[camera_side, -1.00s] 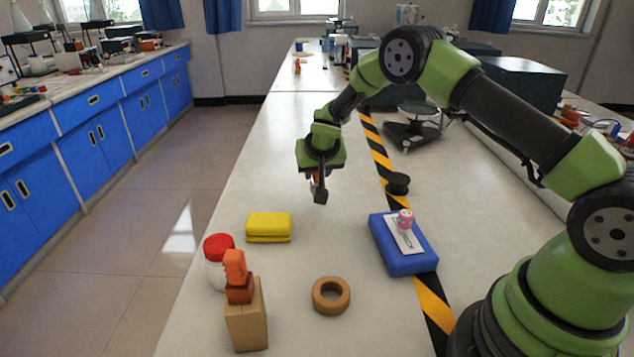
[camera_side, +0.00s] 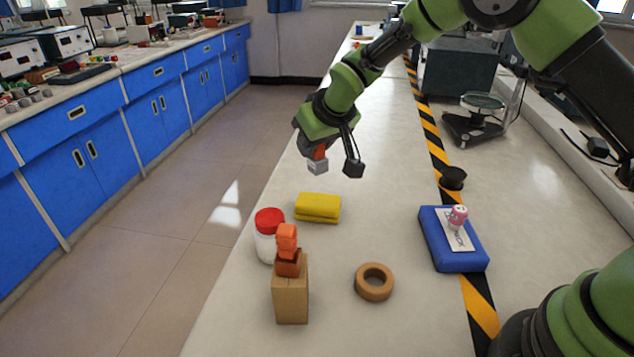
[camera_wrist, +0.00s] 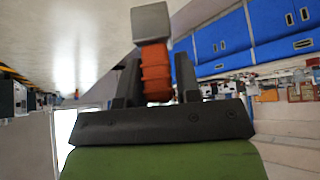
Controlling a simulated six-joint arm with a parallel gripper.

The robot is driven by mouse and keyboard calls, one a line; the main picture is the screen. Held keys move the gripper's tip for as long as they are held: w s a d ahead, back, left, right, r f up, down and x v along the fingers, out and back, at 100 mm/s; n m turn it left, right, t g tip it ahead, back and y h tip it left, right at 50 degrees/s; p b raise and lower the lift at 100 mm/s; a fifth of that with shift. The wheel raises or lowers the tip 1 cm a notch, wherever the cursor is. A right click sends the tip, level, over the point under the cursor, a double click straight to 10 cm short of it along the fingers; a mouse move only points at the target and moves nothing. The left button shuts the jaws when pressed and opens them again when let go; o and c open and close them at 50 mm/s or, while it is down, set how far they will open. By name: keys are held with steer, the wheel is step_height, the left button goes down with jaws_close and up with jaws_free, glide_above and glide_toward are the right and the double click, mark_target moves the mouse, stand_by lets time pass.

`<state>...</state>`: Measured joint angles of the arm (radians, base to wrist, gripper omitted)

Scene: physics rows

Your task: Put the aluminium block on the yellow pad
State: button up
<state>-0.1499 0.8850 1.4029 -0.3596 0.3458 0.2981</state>
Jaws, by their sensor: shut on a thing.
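The yellow pad (camera_side: 318,206) lies flat on the pale bench, beside the red-lidded jar. The aluminium block (camera_side: 318,167) is a small grey cube at the end of an orange part (camera_side: 319,152); the two look joined. My gripper (camera_side: 336,162) holds them in the air above and beyond the yellow pad, clear of the bench. In the wrist view the orange part (camera_wrist: 155,72) sits between the dark fingers of my gripper (camera_wrist: 158,82), and the grey block (camera_wrist: 152,22) sticks out past the tips. The pad is not visible there.
Near the pad stand a red-lidded jar (camera_side: 268,235) and a wooden block (camera_side: 291,297) topped with orange pieces (camera_side: 287,243). A tape ring (camera_side: 374,282) lies to the right. A blue box (camera_side: 455,245) bears a pink item (camera_side: 458,216). Bench between pad and blue box is clear.

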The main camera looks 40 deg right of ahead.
step_height(320, 180, down, 7)
steer(key=shift+r, duration=0.1)
stand_by(0.4)
steer(key=o, duration=0.9)
steer(key=shift+o, duration=0.2)
